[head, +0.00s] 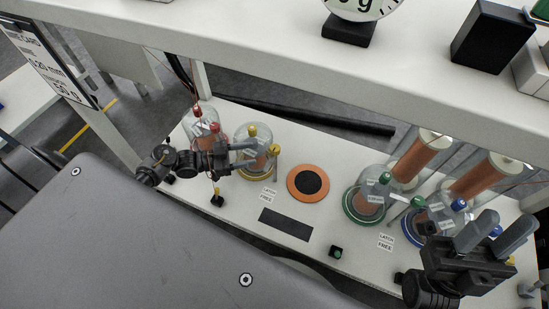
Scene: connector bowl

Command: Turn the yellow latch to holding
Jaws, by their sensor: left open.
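The yellow station is a clear dome on a yellow base ring (256,176), with a yellow knob on top (252,131). The yellow latch (274,150) shows as a yellow knob at the dome's right side. A card reading "LATCH FREE" (268,194) lies in front of it. My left gripper (252,154) is open, its fingers pointing right across the dome towards the latch, with the tips a little left of it. Whether they touch the dome cannot be told. My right gripper (494,234) has its fingers apart and looks empty, at the right near the blue station.
A red-topped dome (203,120) stands left of the yellow one. An orange ring with a black centre (308,183) lies to its right. Green (370,200) and blue (416,226) stations with copper coils (422,152) stand further right. A shelf (240,45) overhangs the back.

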